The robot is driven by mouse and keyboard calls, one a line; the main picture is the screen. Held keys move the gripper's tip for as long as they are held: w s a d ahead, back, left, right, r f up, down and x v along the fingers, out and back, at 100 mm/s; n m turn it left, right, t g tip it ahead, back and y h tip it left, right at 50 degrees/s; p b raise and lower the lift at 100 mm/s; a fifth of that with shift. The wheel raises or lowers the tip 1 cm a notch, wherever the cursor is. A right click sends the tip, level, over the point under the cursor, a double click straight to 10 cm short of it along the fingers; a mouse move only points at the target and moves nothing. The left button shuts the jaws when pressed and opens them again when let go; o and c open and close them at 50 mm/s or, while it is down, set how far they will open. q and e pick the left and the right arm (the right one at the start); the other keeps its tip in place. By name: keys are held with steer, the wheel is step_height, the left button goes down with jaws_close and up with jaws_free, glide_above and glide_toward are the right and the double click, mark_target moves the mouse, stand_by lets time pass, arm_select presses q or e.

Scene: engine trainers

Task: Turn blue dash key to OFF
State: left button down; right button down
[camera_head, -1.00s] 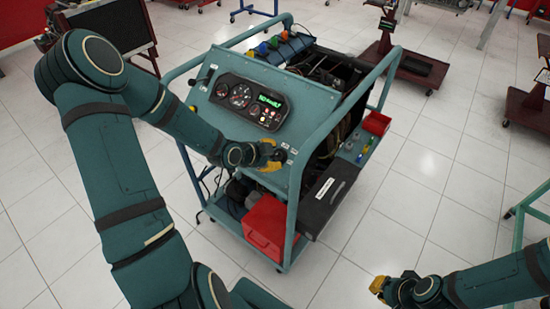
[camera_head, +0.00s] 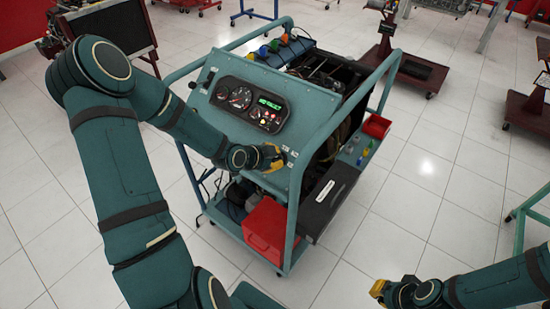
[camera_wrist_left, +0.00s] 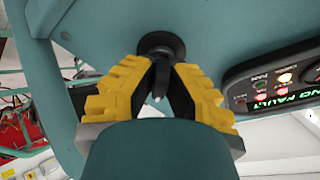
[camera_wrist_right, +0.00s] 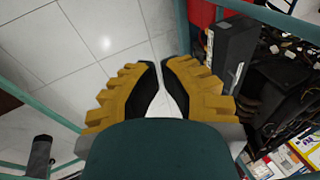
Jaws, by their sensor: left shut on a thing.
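The teal dash panel (camera_head: 212,104) of the engine trainer carries gauges and a lit display. My left gripper (camera_head: 276,158) is at the panel's lower right. In the left wrist view my left gripper (camera_wrist_left: 163,75) is shut on a dark key (camera_wrist_left: 160,82) at a round black switch (camera_wrist_left: 160,45). The fingers hide most of the key, and I cannot make out blue on it or its exact setting. My right gripper (camera_head: 380,289) is away from the trainer at the lower right; in the right wrist view (camera_wrist_right: 160,66) its fingertips are nearly together, with nothing between them.
The instrument cluster (camera_head: 249,104) shows a green display and lit red lamps. Below the panel are a red box (camera_head: 266,228) and a black case (camera_head: 328,198). The trainer's tube frame (camera_head: 299,190) runs close to the left gripper. Open tiled floor lies right of the trainer.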

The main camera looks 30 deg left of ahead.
arm_select(q)
steer(key=n+b, duration=0.1)
steer(key=n, duration=0.3)
steer(key=shift+d+t+y+b, duration=0.1)
steer(key=shift+t+y+b, duration=0.2)
steer(key=shift+y+b, duration=0.1)
steer(key=n+y+b, duration=0.1)
steer(key=n, duration=0.4)
steer(key=shift+b, duration=0.4)
steer(key=shift+n, duration=0.4)
steer(key=c, duration=1)
jaws_free()
steer(key=shift+v, duration=3.75)
